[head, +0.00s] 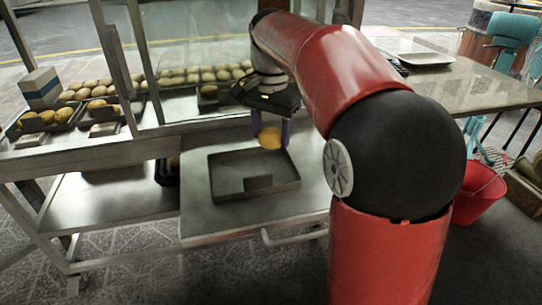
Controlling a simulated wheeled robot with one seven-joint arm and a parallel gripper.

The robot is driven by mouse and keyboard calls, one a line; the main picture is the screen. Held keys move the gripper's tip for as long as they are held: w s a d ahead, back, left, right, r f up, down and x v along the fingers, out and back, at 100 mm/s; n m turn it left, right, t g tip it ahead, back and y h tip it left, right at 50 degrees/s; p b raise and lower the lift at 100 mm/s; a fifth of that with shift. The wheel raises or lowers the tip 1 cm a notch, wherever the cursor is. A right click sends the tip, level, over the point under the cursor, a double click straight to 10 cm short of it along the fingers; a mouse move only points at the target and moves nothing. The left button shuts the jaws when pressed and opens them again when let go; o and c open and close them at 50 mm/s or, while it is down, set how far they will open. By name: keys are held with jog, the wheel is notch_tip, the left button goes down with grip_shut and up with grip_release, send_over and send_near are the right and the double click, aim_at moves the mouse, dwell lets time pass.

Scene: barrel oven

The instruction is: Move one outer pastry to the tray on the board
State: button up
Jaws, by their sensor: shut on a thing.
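My gripper (270,135) is shut on a golden, round pastry (270,141). It holds the pastry over the back right part of a dark square tray (291,186). The tray lies on the grey metal board (204,222) that juts out from the cart. A darker rectangular patch shows at the tray's front inner wall; no pastry shows inside. I cannot tell exactly how high the pastry is above the tray. Many other pastries (222,75) sit in rows behind the glass, and more (92,90) lie in trays at the left.
A grey table (480,90) with a pale tray (426,58) stands at the right. A red bucket (480,192) stands on the floor below it. The cart's glass and frame post (118,62) rise behind the board. A handle (292,236) runs along the board's front.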

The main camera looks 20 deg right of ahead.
aim_at(271, 162)
jog(key=shift+f+b, duration=0.6)
jog(key=shift+f, duration=2.05)
jog(key=shift+f, duration=0.2)
jog(key=o, duration=0.7)
notch_tip(271, 162, up, 12)
jog(key=p, duration=0.3)
jog(key=shift+f, duration=0.15)
jog(key=shift+r, duration=0.35)
